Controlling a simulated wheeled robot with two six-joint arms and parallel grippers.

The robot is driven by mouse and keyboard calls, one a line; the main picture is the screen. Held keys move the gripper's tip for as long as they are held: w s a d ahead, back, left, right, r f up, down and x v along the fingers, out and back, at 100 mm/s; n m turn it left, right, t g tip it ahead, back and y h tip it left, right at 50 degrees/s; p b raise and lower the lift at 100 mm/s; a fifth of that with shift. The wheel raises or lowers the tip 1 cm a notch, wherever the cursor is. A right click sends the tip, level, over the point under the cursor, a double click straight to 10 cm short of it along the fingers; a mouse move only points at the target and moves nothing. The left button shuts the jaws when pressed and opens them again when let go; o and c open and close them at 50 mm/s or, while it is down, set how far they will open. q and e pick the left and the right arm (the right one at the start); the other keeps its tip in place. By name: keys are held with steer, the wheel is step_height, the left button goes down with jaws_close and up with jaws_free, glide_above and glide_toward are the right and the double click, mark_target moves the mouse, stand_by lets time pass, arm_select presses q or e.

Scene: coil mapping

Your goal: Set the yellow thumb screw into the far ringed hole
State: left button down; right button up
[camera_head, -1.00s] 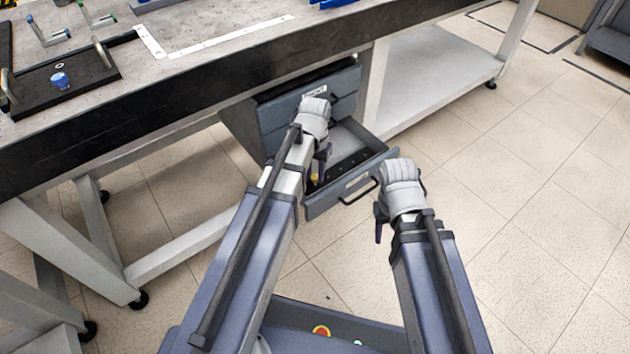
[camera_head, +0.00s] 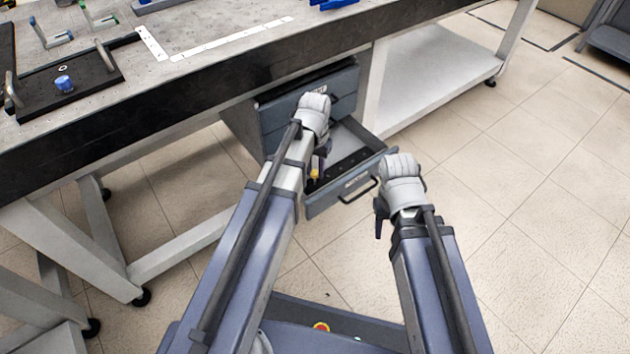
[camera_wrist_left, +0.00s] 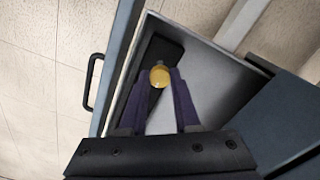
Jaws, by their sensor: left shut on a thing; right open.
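The yellow thumb screw (camera_head: 315,174) is held by my left gripper (camera_head: 319,164) over the open drawer (camera_head: 351,188). In the left wrist view the round yellow head of the screw (camera_wrist_left: 160,76) sits between the two fingertips (camera_wrist_left: 161,72), which are shut on it. A black plate (camera_head: 38,95) lies on the bench at the upper left. It bears a blue thumb screw (camera_head: 64,84) and a small white-ringed hole (camera_head: 62,68) behind it. My right gripper (camera_head: 380,218) is open and empty, right of the drawer; its fingers are partly hidden.
The drawer holds a black strip with holes (camera_head: 345,168), under the screw. The drawer's handle (camera_head: 359,190) sticks out in front. The bench edge (camera_head: 180,125) stands between the drawer and the plate. Two metal handles flank the plate.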

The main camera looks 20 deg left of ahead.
arm_select(q)
steer(key=shift+r+p, duration=1.5)
steer(key=shift+r, duration=0.15)
